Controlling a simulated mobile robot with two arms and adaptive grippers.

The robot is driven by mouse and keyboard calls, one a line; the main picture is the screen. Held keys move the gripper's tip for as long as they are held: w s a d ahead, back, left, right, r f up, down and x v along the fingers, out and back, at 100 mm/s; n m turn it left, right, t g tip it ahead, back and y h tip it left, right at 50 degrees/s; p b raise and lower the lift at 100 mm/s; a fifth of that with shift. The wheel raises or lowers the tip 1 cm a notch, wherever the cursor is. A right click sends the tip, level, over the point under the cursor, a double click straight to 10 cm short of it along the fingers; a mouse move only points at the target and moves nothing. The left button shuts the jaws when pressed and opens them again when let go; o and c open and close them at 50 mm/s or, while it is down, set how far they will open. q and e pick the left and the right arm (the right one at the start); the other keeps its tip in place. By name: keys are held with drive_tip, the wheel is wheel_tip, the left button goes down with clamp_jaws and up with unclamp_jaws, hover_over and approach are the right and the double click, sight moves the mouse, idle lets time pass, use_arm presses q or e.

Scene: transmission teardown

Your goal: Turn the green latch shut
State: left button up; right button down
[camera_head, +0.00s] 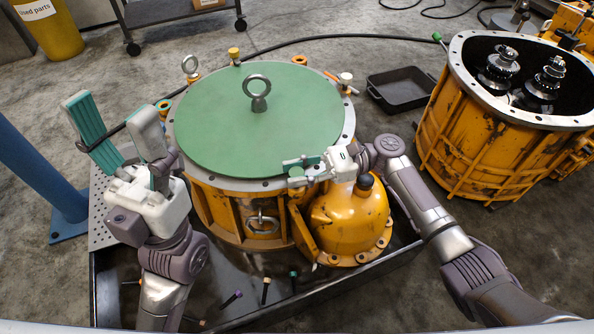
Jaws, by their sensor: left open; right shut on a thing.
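The round green lid (255,122) with a metal lifting eye lies on the orange transmission housing (225,208). My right gripper (301,168) is shut at the lid's near right rim, just above the orange dome. Green shows between and around its fingers; the green latch seems to be held there, but it is mostly hidden and hard to tell from the green finger pads. I cannot tell the latch's angle. My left gripper (117,130) is open and empty, its fingers pointing up, to the left of the lid.
Coloured fasteners, one a yellow one (234,55), stand around the rim. The housing sits in a dark tray (300,294) with several small coloured pins. An open orange casing (462,135) with gears stands at the right. A black bin (402,88) lies on the floor behind; a black hose crosses there.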

drive_tip(key=c, duration=0.8)
unclamp_jaws()
drive_tip(key=shift+o, duration=0.2)
drive_tip(key=v, duration=1.2)
drive_tip(key=shift+f, duration=0.1)
